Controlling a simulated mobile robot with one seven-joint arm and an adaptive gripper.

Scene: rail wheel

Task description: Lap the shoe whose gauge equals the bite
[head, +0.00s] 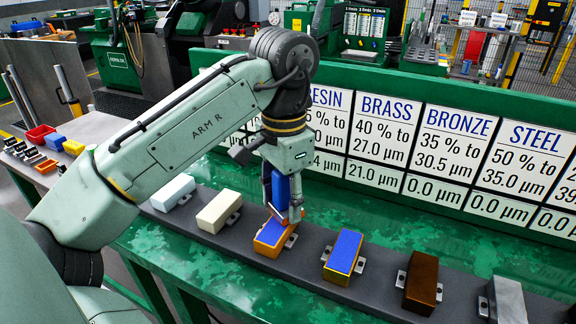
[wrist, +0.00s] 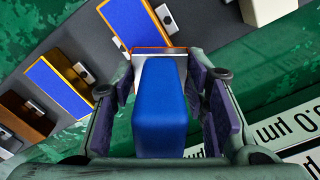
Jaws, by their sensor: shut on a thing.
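My gripper (head: 284,190) is shut on a blue block (wrist: 162,105) with a silver and copper-coloured far end. It points down over the row of shoes. To the right are a yellow-sided shoe with a blue top (head: 343,254), a brown shoe (head: 420,280) and a grey shoe (head: 506,300). To the left are a cream shoe (head: 218,211) and a pale shoe (head: 173,191). The board (head: 382,133) reads brass 21.0 µm, bronze 0.0 µm, steel 0.0 µm; resin is partly hidden.
The shoes sit with clamps on a dark rail (head: 385,278) along a green bench (head: 425,240). The board stands close behind my gripper. Small red, blue and yellow bins (head: 40,134) and several small parts lie at the far left. Machines stand behind.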

